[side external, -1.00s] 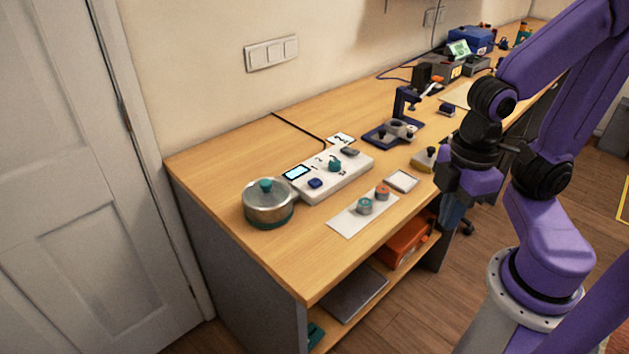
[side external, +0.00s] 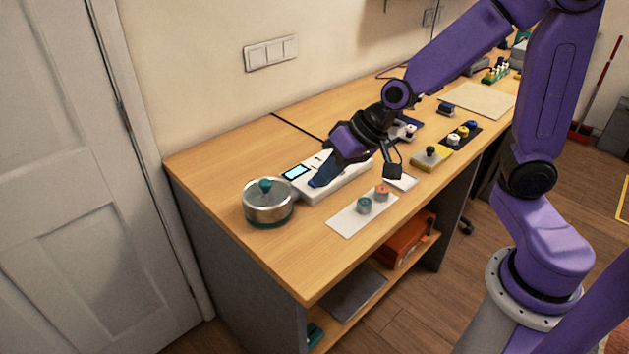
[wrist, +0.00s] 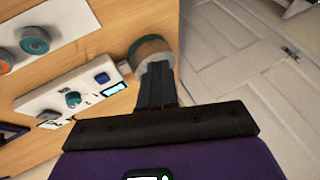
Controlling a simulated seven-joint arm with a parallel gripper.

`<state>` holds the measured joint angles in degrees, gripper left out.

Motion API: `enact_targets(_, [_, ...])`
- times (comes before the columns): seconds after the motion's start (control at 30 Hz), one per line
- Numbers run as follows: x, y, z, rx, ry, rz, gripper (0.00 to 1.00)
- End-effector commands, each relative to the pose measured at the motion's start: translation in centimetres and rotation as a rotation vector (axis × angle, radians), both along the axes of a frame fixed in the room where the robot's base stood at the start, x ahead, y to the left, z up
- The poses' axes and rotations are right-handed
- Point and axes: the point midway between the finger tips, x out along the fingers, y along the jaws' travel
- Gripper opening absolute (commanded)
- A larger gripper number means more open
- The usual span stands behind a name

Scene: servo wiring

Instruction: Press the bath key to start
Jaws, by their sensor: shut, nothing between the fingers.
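The bath is a round steel pot (side external: 268,206) with a teal knob on its lid, at the left end of the bench. Beside it is a white control box (side external: 330,188) with a lit screen (side external: 296,172). In the wrist view the box (wrist: 60,96) shows a blue square key (wrist: 102,78) near the screen (wrist: 115,88), and a teal knob (wrist: 73,98). My gripper (side external: 317,184) is shut and empty, pointing down at the box. In the wrist view the fingers (wrist: 156,68) stand right of the key, partly covering the pot (wrist: 150,48). Contact cannot be told.
A pale mat (side external: 362,212) with a teal and an orange round piece lies in front of the box. A yellow block with a black knob (side external: 430,156) and a dark strip of coloured knobs (side external: 458,134) stand farther right. The bench's front left corner is clear.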

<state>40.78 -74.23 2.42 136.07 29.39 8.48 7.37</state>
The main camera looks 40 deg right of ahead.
Motion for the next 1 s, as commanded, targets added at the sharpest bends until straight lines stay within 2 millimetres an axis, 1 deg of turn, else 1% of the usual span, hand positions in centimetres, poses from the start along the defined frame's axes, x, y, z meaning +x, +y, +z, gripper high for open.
enact_targets(0.03, [2.0,-0.9,-0.2,0.02,-0.017,-0.089,0.0])
enact_targets(0.1, [4.5,-2.2,-0.3,0.048,-0.048,-0.212,0.0])
enact_targets(0.2, [7.4,-4.5,-0.4,0.076,-0.091,-0.368,0.0])
enact_targets(0.3, [9.6,-6.5,-0.5,0.092,-0.129,-0.491,0.0])
enact_targets(0.4, [10.8,-8.1,-0.6,0.101,-0.154,-0.577,0.0])
enact_targets(0.5, [11.5,-9.1,-0.6,0.105,-0.17,-0.626,0.0])
enact_targets(0.6, [11.8,-9.5,-0.6,0.106,-0.176,-0.646,0.0])
enact_targets(1.0, [11.8,-9.5,-0.8,0.105,-0.176,-0.645,0.0])
